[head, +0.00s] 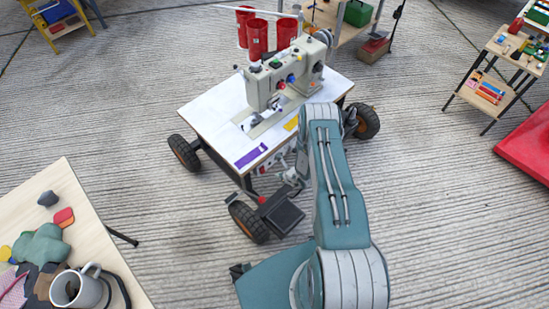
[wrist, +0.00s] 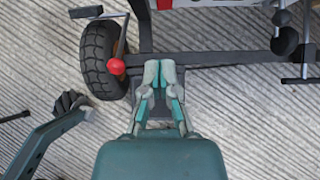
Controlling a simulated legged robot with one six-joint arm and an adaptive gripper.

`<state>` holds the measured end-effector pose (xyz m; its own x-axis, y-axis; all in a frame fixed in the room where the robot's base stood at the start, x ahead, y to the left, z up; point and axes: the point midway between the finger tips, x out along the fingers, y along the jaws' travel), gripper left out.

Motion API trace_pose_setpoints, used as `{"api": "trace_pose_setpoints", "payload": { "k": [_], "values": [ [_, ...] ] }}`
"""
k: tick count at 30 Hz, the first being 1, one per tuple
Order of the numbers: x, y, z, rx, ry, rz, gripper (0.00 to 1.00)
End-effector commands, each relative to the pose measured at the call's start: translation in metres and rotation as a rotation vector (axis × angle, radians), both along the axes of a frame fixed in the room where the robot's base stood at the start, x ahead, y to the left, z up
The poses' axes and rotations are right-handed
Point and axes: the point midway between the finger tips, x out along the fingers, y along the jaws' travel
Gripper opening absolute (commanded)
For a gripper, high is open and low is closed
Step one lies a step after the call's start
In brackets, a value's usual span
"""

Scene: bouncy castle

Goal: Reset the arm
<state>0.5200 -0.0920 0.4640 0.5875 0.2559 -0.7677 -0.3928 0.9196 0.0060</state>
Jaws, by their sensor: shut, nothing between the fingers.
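My gripper (wrist: 160,70) is seen from above in the wrist view, with its grey and teal fingers together and nothing between them. It is over the frame of a wheeled sewing table, beside a lever with a red knob (wrist: 117,66). I cannot tell whether it touches the frame. In the head view my teal and grey arm rises from the bottom and bends beside the front right of the sewing table (head: 205,110). My gripper cannot be made out clearly there.
A sewing machine (head: 285,75) and red cylinders (head: 257,38) stand near my arm. The cart has black wheels (head: 248,222) and a dark pedal (head: 281,214). A table (head: 105,225) with a mug (head: 76,289) is lower left. A shelf (head: 490,95) and red mat (head: 527,145) are right. Floor between is clear.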

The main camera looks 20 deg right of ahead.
Motion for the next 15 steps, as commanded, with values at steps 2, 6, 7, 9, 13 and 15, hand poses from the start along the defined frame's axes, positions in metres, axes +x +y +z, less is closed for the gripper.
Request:
{"api": "trace_pose_setpoints", "payload": {
  "k": [2,6,7,9,13,15],
  "values": [
    [0.0,0.0,0.0,-0.001,0.0,0.001,0.0],
    [0.001,0.0,0.001,0.0,-0.002,0.004,0.0],
    [0.003,0.0,0.004,-0.001,-0.006,0.009,0.0],
    [0.012,0.002,0.018,-0.008,-0.026,0.04,0.0],
    [0.041,0.012,0.072,-0.035,-0.098,0.17,0.0],
    [0.055,0.02,0.107,-0.055,-0.142,0.258,0.0]
  ]
}}
